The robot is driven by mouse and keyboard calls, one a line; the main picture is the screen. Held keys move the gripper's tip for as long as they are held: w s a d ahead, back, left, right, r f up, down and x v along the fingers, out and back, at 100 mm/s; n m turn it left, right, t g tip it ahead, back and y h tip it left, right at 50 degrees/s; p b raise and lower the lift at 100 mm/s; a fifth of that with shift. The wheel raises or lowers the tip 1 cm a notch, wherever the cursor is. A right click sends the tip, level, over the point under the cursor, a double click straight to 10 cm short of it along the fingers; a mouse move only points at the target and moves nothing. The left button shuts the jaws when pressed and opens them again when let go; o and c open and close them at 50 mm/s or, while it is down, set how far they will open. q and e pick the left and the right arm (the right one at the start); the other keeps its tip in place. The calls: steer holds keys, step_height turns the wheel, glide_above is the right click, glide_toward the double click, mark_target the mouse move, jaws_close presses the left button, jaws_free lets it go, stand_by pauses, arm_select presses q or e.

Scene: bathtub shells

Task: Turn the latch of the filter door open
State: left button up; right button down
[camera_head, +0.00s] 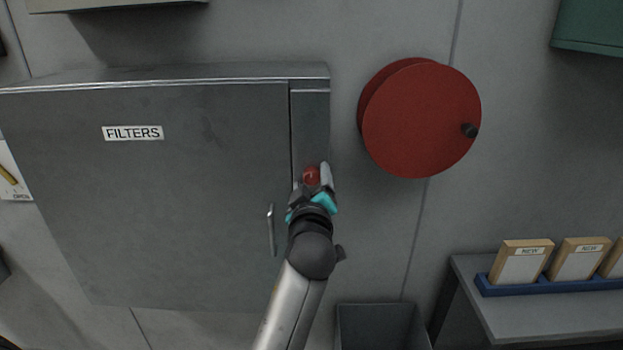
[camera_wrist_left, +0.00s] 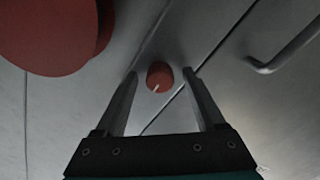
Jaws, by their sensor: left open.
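The filter door (camera_head: 200,200) is a grey metal door labelled FILTERS, shut flush in its cabinet. The latch is a small red round knob (camera_head: 311,176) on the narrow strip right of the door. In the left wrist view the red latch (camera_wrist_left: 160,76) has a pale line on its face and sits just beyond and between the fingertips. My left gripper (camera_head: 313,180) is open around the latch's position, its fingers (camera_wrist_left: 160,77) on either side. Whether a finger touches the latch cannot be told. The door's bar handle (camera_head: 271,230) is left of my gripper. My right gripper is not in view.
A red round reel (camera_head: 415,118) with a black knob sticks out from the wall to the right of the cabinet. A grey open bin (camera_head: 378,312) stands below. A side table (camera_head: 560,318) at lower right holds a blue tray with several filters marked NEW.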

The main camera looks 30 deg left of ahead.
arm_select(q)
steer(key=shift+s, duration=0.1)
steer(key=shift+c, duration=0.5)
jaws_close()
